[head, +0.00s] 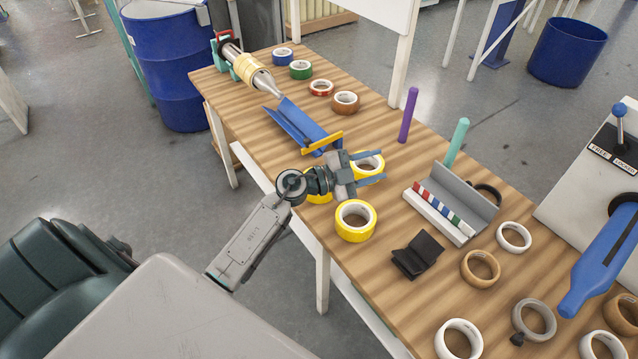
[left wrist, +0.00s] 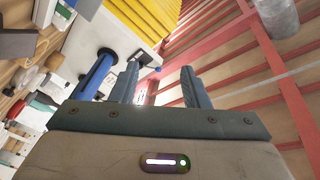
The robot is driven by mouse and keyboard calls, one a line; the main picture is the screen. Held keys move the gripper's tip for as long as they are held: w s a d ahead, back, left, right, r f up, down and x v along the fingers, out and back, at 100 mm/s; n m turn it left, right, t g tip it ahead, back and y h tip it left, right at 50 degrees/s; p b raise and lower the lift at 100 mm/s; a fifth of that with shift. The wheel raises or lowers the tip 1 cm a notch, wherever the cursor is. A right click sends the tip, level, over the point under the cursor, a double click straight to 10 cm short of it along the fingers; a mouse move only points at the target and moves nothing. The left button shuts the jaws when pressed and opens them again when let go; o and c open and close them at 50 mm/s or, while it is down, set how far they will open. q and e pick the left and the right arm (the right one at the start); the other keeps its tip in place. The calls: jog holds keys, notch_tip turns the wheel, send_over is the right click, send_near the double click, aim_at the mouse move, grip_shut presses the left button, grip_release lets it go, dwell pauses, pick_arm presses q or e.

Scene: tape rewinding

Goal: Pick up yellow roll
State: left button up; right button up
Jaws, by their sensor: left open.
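Three yellow rolls show in the head view on the wooden table. The front yellow roll (head: 355,221) lies flat and in full view. The back yellow roll (head: 371,159) is partly covered by my left gripper (head: 384,165). A third yellow roll (head: 319,198) is mostly hidden behind my left wrist. My left gripper is open, its fingers over or beside the back roll; I cannot tell if they touch it. In the left wrist view, the open fingers (left wrist: 160,88) have nothing visible between them, and no yellow roll can be made out. My right gripper is not in view.
A blue chute (head: 297,124) with a yellow bar lies behind the gripper. A black holder (head: 418,254) and a grey rack (head: 465,200) stand to the right. Purple (head: 409,114) and teal (head: 456,143) pegs stand upright. Several other rolls lie at the back and front right.

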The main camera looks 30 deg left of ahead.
pick_arm(q)
jog(key=a+f+m+g+y, duration=0.1)
jog(key=a+f+g+y, duration=0.65)
jog(key=g, duration=0.35)
jog(key=a+n+g+y, duration=0.1)
jog(key=a, duration=0.2)
jog(key=s+a+n+g+y, duration=0.1)
jog(key=a, duration=0.1)
jog(key=s+a+n+y, duration=0.1)
jog(key=a, duration=0.2)
jog(key=shift+a+r+g+p, duration=0.3)
jog(key=shift+a+r+g, duration=0.05)
jog(key=shift+r+g, duration=0.05)
notch_tip(320, 180, down, 2)
jog(key=shift+f+b, duration=0.2)
jog(key=shift+b, duration=0.55)
jog(key=shift+d+f+p, duration=0.15)
jog(key=shift+f+p, duration=0.35)
jog(key=shift+f, duration=0.75)
jog(key=f+p, duration=0.1)
jog(key=f, duration=0.1)
jog(key=d+f+p, duration=0.1)
jog(key=f, duration=0.1)
jog(key=shift+s+f+p, duration=0.15)
jog(key=shift+f+p, duration=0.2)
jog(key=shift+f, duration=0.35)
grip_shut()
